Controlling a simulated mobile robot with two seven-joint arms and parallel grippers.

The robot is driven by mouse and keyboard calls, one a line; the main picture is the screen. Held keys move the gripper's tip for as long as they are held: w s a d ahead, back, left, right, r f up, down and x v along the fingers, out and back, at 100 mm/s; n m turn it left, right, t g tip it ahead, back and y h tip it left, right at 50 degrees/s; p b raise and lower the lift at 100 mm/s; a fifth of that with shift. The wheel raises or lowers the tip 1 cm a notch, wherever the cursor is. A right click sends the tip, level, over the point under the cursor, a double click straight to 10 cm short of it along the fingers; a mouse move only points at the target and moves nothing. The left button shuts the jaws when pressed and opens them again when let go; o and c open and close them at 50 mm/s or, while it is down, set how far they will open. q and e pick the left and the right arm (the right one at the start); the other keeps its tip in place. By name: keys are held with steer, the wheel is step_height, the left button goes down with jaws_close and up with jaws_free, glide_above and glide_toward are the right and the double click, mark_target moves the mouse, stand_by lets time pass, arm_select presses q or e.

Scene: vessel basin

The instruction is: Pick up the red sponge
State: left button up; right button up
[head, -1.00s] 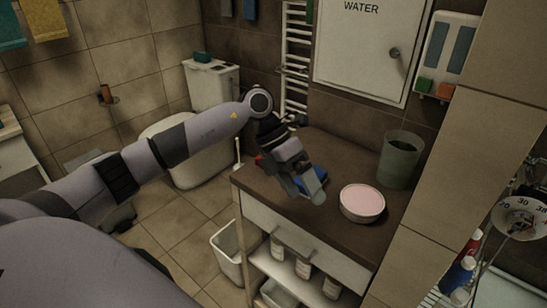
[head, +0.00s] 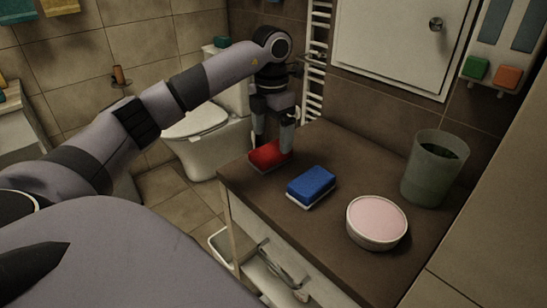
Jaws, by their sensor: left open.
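The red sponge (head: 267,157) lies on the brown counter (head: 330,235) near its left end. My left gripper (head: 272,147) is right above it, pointing down, with its fingers apart. One finger is on the far left side of the sponge and the other is at its right side. The fingers overlap the sponge in the picture, and I cannot tell whether they touch it. My right gripper is not in view.
A blue sponge (head: 312,184) lies close by to the right. A round pink-topped dish (head: 376,222) and a grey-green bucket (head: 434,170) stand further right. The tiled wall and white cabinet door (head: 395,45) bound the counter behind. The front of the counter is clear.

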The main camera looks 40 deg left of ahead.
mark_target(274, 148)
arm_select(q)
steer(key=f, duration=0.5)
steer(key=shift+w, duration=0.2)
steer(key=c, duration=1)
